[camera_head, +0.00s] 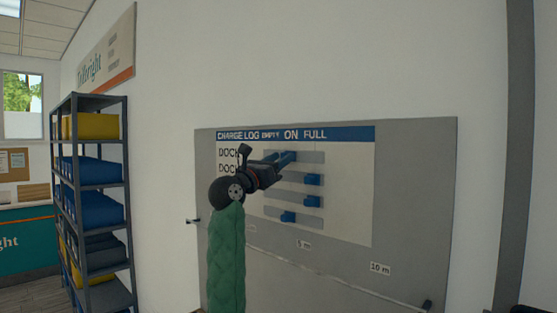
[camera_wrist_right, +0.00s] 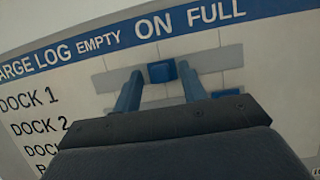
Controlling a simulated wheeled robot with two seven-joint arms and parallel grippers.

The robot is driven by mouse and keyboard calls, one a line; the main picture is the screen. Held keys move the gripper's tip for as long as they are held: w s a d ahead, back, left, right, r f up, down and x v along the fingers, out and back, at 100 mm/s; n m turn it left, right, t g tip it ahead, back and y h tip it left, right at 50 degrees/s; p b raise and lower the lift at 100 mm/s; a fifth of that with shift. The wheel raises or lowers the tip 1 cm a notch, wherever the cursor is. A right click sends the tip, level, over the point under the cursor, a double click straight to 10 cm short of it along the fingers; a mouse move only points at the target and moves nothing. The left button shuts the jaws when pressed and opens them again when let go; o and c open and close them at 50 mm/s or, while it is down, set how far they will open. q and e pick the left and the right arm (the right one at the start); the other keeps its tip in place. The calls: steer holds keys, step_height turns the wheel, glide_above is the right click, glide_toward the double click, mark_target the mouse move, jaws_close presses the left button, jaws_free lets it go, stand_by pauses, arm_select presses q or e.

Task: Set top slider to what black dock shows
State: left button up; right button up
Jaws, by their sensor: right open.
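The charge log board (camera_head: 350,225) hangs on the wall, with a blue header reading EMPTY, ON, FULL and rows of sliders. The top slider (camera_wrist_right: 162,71) is a blue block in the top row, under the word ON in the right wrist view. In the head view I cannot tell it apart from my blue fingers. My right gripper (camera_head: 290,157) is open in front of the top row. In the wrist view its two fingertips (camera_wrist_right: 160,70) are on either side of the top slider, with gaps. I cannot tell the depth between them. The black dock is not recognisable in view.
Lower blue sliders sit at the second row (camera_head: 312,179), third row (camera_head: 312,201) and fourth row (camera_head: 288,217). My right forearm covers part of the row labels. A shelf rack (camera_head: 102,185) with yellow and blue bins stands left. Below the board runs a rail (camera_head: 340,281) with distance labels.

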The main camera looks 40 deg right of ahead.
steer(key=shift+c, duration=0.2)
